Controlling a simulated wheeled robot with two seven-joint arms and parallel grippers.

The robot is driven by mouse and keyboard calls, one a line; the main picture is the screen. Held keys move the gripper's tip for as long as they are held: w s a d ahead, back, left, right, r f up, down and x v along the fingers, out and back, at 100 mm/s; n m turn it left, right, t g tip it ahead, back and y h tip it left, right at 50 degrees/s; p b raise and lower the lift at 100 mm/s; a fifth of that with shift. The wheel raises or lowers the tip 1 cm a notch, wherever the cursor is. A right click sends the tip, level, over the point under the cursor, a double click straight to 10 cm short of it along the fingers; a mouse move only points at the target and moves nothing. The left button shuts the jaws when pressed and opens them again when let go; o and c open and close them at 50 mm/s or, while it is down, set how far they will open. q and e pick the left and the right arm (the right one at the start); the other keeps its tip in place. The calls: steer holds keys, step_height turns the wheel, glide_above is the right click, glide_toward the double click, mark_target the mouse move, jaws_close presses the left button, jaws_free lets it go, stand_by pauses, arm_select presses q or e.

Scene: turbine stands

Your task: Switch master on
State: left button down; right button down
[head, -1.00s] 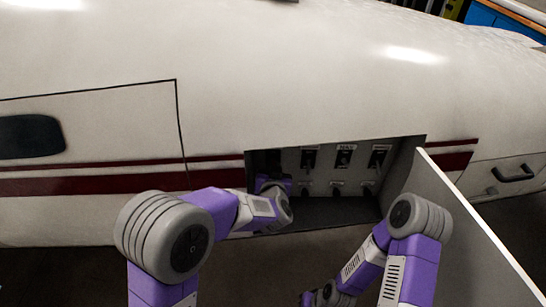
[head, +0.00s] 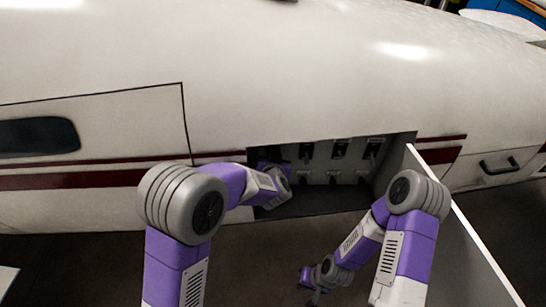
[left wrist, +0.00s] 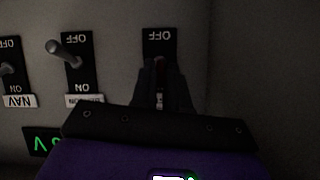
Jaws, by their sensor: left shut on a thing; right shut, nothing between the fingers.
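In the left wrist view, a black switch plate (left wrist: 159,40) is on the grey panel, with OFF upside down at its top. My left gripper (left wrist: 160,85) is at this plate, its dark fingers shut around the switch lever. The fingers and gripper body hide the plate's lower part and any name label, so I cannot read whether it is the master switch. In the head view my left arm reaches into the open bay (head: 318,200), and its fingers are hidden. My right gripper (head: 315,294) is shut and empty, low in front of the fuselage.
Beside the held switch are another toggle switch (left wrist: 77,62) and the NAV switch (left wrist: 10,72). A green-lit display (left wrist: 42,142) is below them. In the head view the open bay door (head: 462,220) stands to the right, beside my right arm. The white fuselage (head: 270,80) surrounds the bay.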

arm_select(q)
steer(key=c, duration=1.1)
jaws_free()
steer(key=v, duration=0.7)
steer(key=shift+s+r, duration=0.1)
steer(key=shift+s, duration=0.2)
